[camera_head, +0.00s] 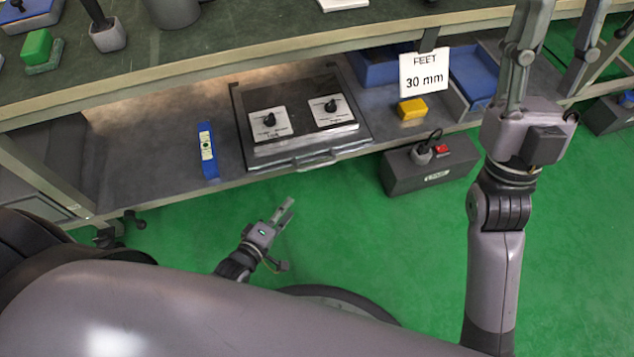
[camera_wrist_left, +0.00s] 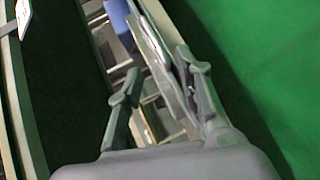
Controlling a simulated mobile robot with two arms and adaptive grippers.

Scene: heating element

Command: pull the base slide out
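The base slide (camera_head: 310,151) is a dark metal plate on the lower shelf, carrying two white panels with black knobs. Its bar handle (camera_head: 316,161) shows at the front edge. My left gripper (camera_head: 287,208) is in front of and below the handle, over the green floor, apart from it. In the left wrist view its two fingers (camera_wrist_left: 158,78) stand apart with nothing held; the tilted shelf and its contents show beyond them. My right gripper (camera_head: 523,45) points up at the right, partly cut off by the top edge; its fingertips are not clear.
A blue tool (camera_head: 208,150) lies left of the slide. A yellow block (camera_head: 412,108), blue bins (camera_head: 472,72) and a sign (camera_head: 424,73) reading FEET 30 mm are to the right. A dark box (camera_head: 430,170) stands in front of the shelf. The bench top overhangs the shelf.

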